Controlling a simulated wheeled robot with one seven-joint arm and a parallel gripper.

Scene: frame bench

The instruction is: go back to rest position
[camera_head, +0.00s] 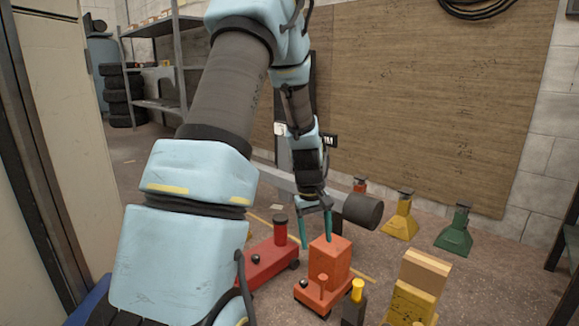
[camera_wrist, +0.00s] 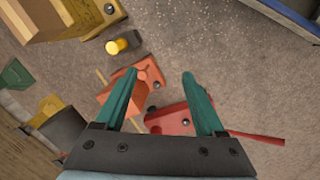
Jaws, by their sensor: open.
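My gripper (camera_head: 315,232) hangs down from my blue arm, with its teal fingers apart and nothing between the tips. In the head view it is just above and beside an orange block (camera_head: 330,260) that stands on a low orange piece (camera_head: 318,293). I cannot tell whether a finger touches the block. In the wrist view my gripper (camera_wrist: 160,76) shows both fingers spread. The orange piece (camera_wrist: 147,72) lies by the left finger and a red piece (camera_wrist: 168,121) lies below the fingers, partly hidden.
A red piece (camera_head: 262,263) stands left of the orange block. A yellow-topped post (camera_head: 357,291) and tan and yellow blocks (camera_head: 423,274) stand to the right. Yellow (camera_head: 400,220) and green (camera_head: 455,235) stands are behind. A dark cylinder (camera_head: 363,210) is close to my gripper. Shelving (camera_head: 180,60) is back left.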

